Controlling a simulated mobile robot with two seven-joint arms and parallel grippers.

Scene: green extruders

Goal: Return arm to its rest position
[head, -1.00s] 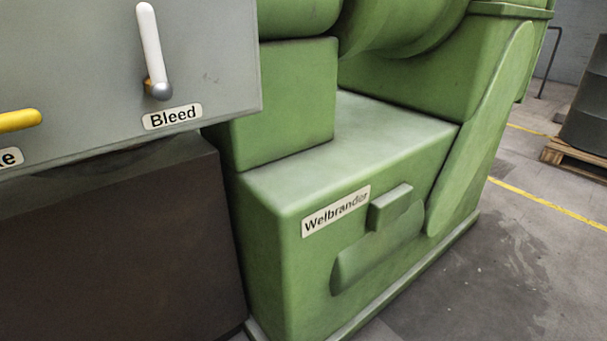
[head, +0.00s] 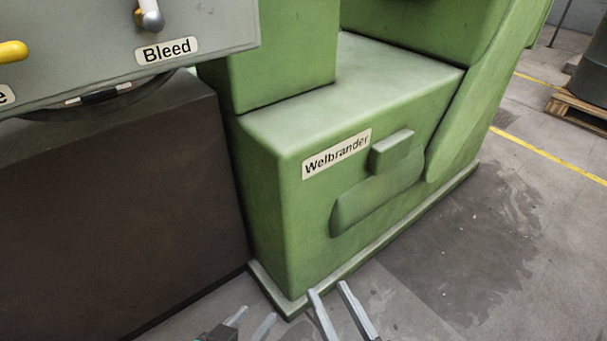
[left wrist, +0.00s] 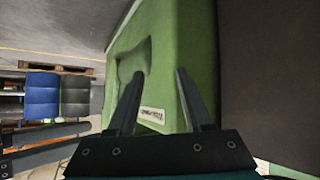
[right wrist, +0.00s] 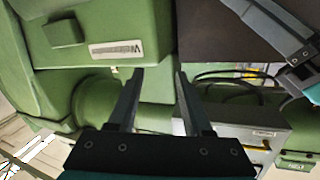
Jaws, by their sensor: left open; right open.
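My left gripper (head: 249,322) shows at the bottom edge of the head view, fingers apart and empty. It is open in the left wrist view (left wrist: 159,75) too, in front of the green machine. My right gripper (head: 329,292) is just right of it, low in the head view, its two fingers spread and empty. In the right wrist view (right wrist: 160,74) it is open, with nothing between the fingers. Both grippers are in front of the machine's green base (head: 270,200), apart from each other. Most of both arms is hidden below the head view.
A grey panel (head: 100,60) with a white-handled lever (head: 150,14) labelled Bleed and a yellow handle (head: 12,51) overhangs a brown block (head: 120,190) at left. A dark barrel on a wooden pallet (head: 580,109) stands far right. The floor (head: 470,260) at right is clear.

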